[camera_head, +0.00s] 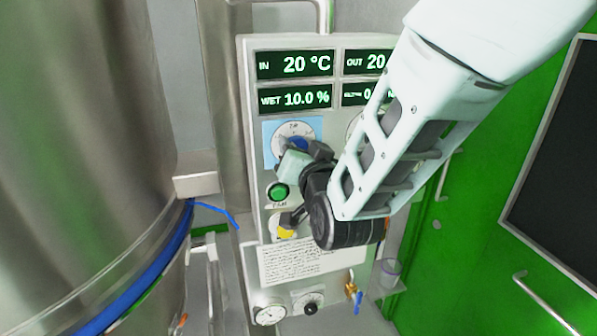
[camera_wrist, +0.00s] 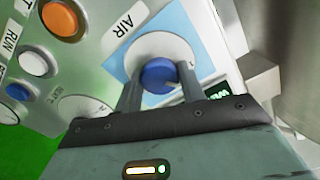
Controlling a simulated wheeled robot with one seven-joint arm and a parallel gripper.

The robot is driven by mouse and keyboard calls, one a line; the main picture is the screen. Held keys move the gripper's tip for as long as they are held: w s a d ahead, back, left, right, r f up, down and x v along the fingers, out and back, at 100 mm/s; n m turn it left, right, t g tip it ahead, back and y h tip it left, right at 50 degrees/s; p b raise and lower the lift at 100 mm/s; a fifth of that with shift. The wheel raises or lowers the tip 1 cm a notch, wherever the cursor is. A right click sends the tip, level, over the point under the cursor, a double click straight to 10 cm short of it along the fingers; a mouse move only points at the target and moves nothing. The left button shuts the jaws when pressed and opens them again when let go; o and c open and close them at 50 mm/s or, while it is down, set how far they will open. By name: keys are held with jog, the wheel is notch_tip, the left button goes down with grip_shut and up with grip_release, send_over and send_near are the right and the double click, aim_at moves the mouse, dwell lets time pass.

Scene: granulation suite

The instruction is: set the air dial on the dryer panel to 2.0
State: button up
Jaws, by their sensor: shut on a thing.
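The air dial is a white round scale on a light blue square of the dryer panel (camera_head: 250,190), with a blue knob (camera_head: 296,143) at its centre. My gripper (camera_head: 292,156) is at this knob and covers its lower part in the head view. In the wrist view, the blue knob (camera_wrist: 158,73) sits between the two fingers of my gripper (camera_wrist: 160,88), which are shut on it. The word AIR is printed beside the scale (camera_wrist: 172,44). I cannot read the knob's setting.
Green displays (camera_head: 293,64) are above the dial. A steel vessel (camera_head: 90,150) stands close on the left. A green door (camera_head: 500,210) is on the right.

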jog(key=m+b, duration=0.7)
jog(key=b, duration=0.5)
jog(key=shift+f+b, duration=0.15)
jog(key=shift+b, duration=0.25)
jog(key=shift+m, duration=0.4)
jog(key=o, duration=1)
jog(key=shift+c, duration=0.2)
jog(key=shift+s, duration=0.15)
jog(key=b+v, duration=0.3)
jog(key=v, duration=1.4)
jog(key=shift+r+b, duration=0.25)
jog(key=shift+b, duration=0.05)
